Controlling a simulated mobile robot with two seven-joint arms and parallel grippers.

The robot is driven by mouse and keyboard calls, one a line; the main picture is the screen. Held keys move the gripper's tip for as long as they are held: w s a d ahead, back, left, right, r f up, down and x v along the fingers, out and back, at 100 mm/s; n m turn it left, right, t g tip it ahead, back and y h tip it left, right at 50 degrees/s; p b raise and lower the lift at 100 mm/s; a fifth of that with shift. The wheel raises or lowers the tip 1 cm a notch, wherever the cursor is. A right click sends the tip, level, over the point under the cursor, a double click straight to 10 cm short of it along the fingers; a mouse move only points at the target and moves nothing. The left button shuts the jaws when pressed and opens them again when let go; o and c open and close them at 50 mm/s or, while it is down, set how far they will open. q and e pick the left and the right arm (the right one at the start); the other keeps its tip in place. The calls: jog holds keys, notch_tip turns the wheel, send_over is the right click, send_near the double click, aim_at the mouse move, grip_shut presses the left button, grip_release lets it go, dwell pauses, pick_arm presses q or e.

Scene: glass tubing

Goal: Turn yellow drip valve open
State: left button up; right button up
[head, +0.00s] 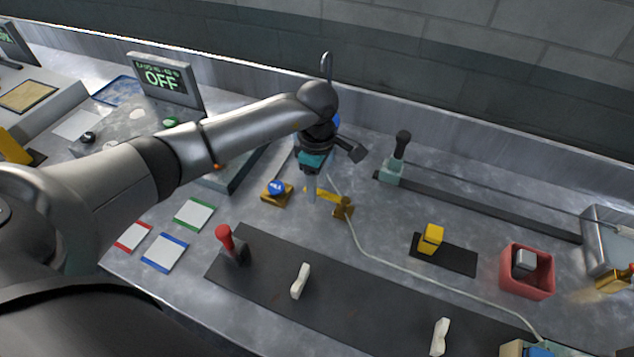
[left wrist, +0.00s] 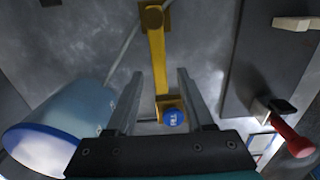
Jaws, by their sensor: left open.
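The yellow drip valve shows in the left wrist view as a long yellow bar (left wrist: 157,58). One end meets a brass-brown block at the top, and the other meets a yellow base with a round blue cap (left wrist: 173,117). In the head view the yellow bar (head: 325,195) lies low over the bench, partly hidden by my gripper, with the blue cap (head: 275,187) to its left and the brass post (head: 343,207) to its right. My left gripper (head: 311,193) points down over the bar. Its open fingers (left wrist: 160,100) stand either side of the bar, with gaps visible. My right gripper is not in view.
A pale tube (head: 375,258) runs from near the brass post to the lower right. A bluish cylinder (left wrist: 62,120) stands close left of my fingers. A red-handled lever (head: 226,238) stands on a dark panel (head: 340,300). A display (head: 165,80) reads OFF.

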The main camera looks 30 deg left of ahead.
pick_arm(q)
jog(key=shift+c, duration=0.4)
grip_shut()
dwell(1.0)
